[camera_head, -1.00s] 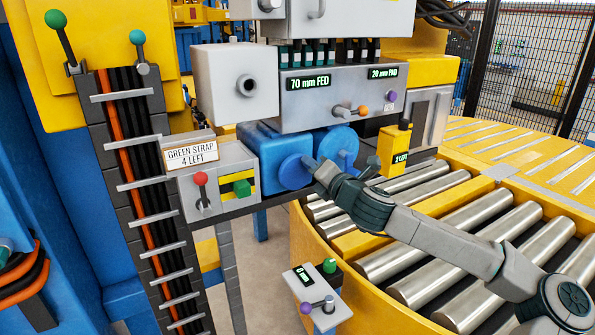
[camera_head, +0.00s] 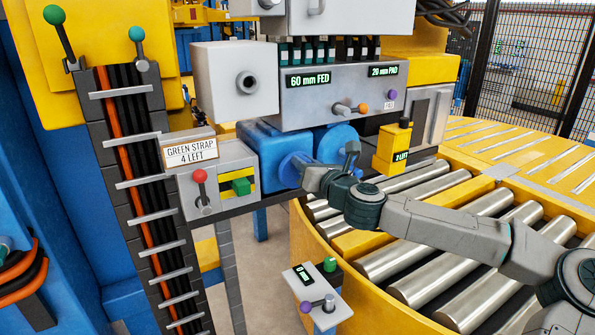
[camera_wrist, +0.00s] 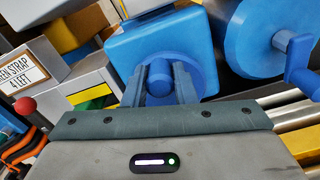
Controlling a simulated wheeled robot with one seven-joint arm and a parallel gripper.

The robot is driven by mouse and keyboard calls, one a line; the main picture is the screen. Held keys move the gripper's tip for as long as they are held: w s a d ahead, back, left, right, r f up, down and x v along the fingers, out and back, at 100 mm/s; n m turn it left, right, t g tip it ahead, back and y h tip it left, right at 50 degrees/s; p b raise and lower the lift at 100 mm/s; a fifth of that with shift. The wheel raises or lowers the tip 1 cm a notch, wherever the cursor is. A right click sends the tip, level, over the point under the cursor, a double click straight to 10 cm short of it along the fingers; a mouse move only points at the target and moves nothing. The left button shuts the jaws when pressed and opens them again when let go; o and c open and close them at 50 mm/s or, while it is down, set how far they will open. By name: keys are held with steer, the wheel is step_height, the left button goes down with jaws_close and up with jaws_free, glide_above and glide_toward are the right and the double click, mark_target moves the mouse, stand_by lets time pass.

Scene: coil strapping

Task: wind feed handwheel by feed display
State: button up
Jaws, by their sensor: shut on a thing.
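The feed display (camera_head: 308,79) on the grey panel reads 60 mm FED. The feed handwheel (camera_head: 288,172) is a blue disc on the front of a blue housing (camera_head: 262,148) below the panel. Its blue knob (camera_wrist: 159,78) shows in the wrist view between the two grey fingers of my gripper (camera_wrist: 161,74). My gripper is shut on this knob, with one finger on each side. In the head view my gripper (camera_head: 308,174) reaches the handwheel from the right and partly covers it.
A second blue wheel (camera_head: 333,142) with its own crank (camera_head: 352,152) stands close to the right. A grey box with a red-knobbed lever (camera_head: 200,177) and green block (camera_head: 241,186) is at left. A yellow 2 LEFT box (camera_head: 392,150) stands right, above the rollers (camera_head: 420,185).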

steer(key=shift+s+a+n, duration=0.2)
steer(key=shift+a+n, duration=0.1)
steer(key=shift+n, duration=0.8)
steer(key=shift+f, duration=0.1)
steer(key=n, duration=0.1)
steer(key=n+b, duration=0.1)
steer(key=n, duration=0.1)
steer(key=a+n, duration=0.1)
steer(key=shift+s+a+f+n+b, duration=0.1)
steer(key=shift+s+f+n+b, duration=0.15)
steer(key=shift+s+n+b, duration=0.15)
steer(key=shift+s+a+f+n+b, duration=0.2)
steer(key=shift+n+b, duration=0.2)
steer(key=shift+n, duration=0.4)
steer(key=shift+r, duration=0.1)
